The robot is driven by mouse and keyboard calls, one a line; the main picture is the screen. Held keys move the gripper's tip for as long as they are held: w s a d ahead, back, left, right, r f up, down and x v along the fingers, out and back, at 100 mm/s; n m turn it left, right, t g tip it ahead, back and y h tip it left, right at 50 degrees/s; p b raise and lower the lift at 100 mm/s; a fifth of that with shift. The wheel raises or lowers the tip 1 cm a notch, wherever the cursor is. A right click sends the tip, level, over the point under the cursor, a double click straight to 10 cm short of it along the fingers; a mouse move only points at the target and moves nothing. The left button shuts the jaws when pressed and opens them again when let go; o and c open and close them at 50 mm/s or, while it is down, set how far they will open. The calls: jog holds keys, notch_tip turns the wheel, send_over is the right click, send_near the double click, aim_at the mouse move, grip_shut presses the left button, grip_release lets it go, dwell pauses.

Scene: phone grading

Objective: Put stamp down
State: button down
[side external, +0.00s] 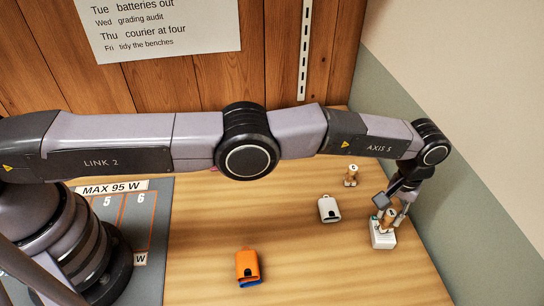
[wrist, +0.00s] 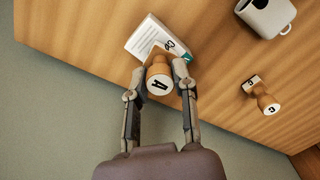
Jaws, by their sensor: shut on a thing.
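A wooden stamp (side external: 387,217) with a marked round top is between my gripper's fingers at the right of the side view. In the wrist view the same stamp (wrist: 158,82) shows from above, with a letter on its knob. My gripper (wrist: 160,70) is shut on it. A white box or pad (side external: 382,238) with print lies directly below the stamp; it also shows in the wrist view (wrist: 146,38). Whether the stamp's base touches the white box is hard to tell. A second wooden stamp (side external: 351,176) stands on the table farther back, also seen in the wrist view (wrist: 266,101).
A grey mat (side external: 148,225) with numbered lanes lies at left. The wooden table (side external: 300,265) is mostly bare between; a wall borders the right.

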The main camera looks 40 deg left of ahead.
jog(key=c, duration=0.9)
grip_release()
jog(key=shift+f, duration=0.15)
